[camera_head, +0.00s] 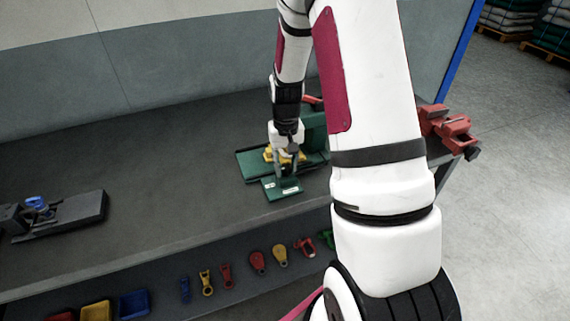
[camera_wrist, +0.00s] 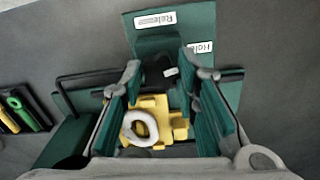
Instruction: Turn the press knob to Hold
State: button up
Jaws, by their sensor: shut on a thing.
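The green press (camera_head: 250,166) stands on the bench, with a label plate (camera_head: 283,189) at its front. In the wrist view the plate (camera_wrist: 197,15) has a white label that seems to read Release and, to its right, a Hold label (camera_wrist: 201,47). The black press knob (camera_wrist: 157,73) bears a white mark on its right side. My gripper (camera_wrist: 161,66) has its fingers on either side of the knob and is shut on it; the exact contact is hard to see. In the head view my gripper (camera_head: 289,166) is low over the plate, hiding the knob.
A yellow block (camera_wrist: 163,104) with a white ring (camera_wrist: 140,127) sits in the press, close below my fingers. A red vise (camera_head: 447,126) is on the right bench end, a dark fixture (camera_head: 70,217) on the left. Tools and bins line the lower shelf (camera_head: 165,276). The bench between is clear.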

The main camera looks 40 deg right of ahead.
aim_at(285, 167)
jog(key=shift+m, duration=1.2)
jog(key=o, duration=1.2)
jog(key=shift+c, duration=0.2)
notch_tip(285, 167, up, 12)
